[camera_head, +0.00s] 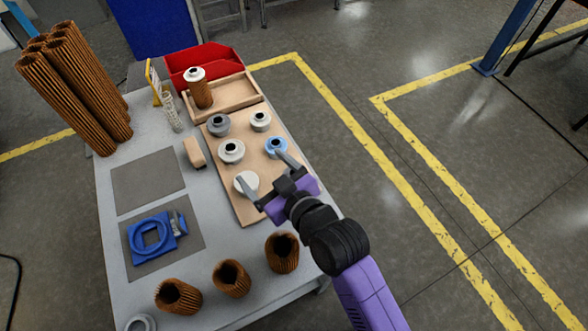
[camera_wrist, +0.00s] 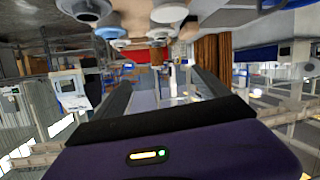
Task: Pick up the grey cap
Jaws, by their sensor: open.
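The grey cap (camera_head: 218,124) sits on the tan board (camera_head: 222,196), at its far left, with a dark hole in its top. My gripper (camera_head: 262,168) is open and empty over the near right part of the board. Its fingertips are by the white cap (camera_head: 246,186) and the blue cap (camera_head: 276,147), apart from the grey cap. In the wrist view my gripper (camera_wrist: 160,84) shows two spread fingers with nothing between them. Several caps show along the top of that view; I cannot tell which is the grey one.
Two more pale caps (camera_head: 232,151) (camera_head: 260,121) stand near the grey cap. A tan block (camera_head: 194,153) lies left of the board. A wooden tray (camera_head: 232,92) with a capped brown filter (camera_head: 202,95) is behind. Brown pleated filters (camera_head: 231,279) line the front edge.

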